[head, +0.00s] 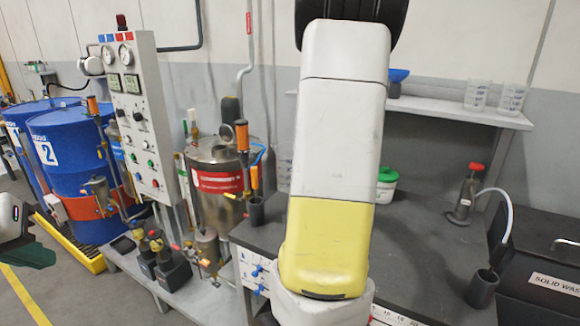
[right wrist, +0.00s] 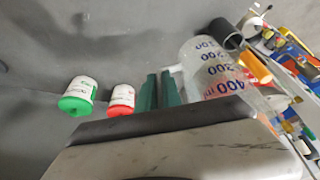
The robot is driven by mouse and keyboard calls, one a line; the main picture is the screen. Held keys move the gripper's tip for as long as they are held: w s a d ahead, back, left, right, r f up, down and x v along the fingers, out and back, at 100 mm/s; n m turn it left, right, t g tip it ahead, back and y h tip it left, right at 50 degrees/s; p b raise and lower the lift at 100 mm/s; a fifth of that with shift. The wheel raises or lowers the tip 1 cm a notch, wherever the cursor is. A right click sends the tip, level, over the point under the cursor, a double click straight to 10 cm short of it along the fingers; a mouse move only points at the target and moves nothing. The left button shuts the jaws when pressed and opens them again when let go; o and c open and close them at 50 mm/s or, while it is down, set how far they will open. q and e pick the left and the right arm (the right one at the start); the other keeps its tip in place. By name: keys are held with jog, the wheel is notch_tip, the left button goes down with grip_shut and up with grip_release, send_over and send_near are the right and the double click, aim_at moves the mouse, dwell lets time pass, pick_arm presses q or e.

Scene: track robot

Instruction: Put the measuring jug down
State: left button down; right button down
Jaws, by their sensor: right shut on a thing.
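The measuring jug (right wrist: 214,72) is clear plastic with blue markings and shows close up in the right wrist view. My right gripper (right wrist: 160,90) has two dark green fingers, shut on the jug at its handle side. A strip of clear plastic, likely the same jug (head: 284,168), shows left of my right arm in the head view. My arm hides the rest of it and the right gripper there. I cannot tell whether the jug's base touches the bench. My left gripper (head: 25,250) is partly cut off at the left edge, away from the jug; its opening is unclear.
A red-lidded tub (right wrist: 122,98) shows in the wrist view. Clear beakers (head: 477,95) stand on the shelf.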

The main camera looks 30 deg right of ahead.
jog(key=w+a+f+n, duration=0.1)
jog(key=a+f, duration=0.3)
jog(key=a, duration=0.6)
jog(key=w+a+f+n+y, duration=0.1)
jog(key=a+f, duration=0.3)
jog(key=a, duration=0.6)
jog(key=w+a+f+n, duration=0.2)
jog(key=w+a+f, duration=0.1)
jog(key=a, duration=0.7)
jog(key=shift+w+f+n+t+y, duration=0.3)
jog(key=shift+f+n+y, duration=0.1)
jog(key=shift+f, duration=0.45)
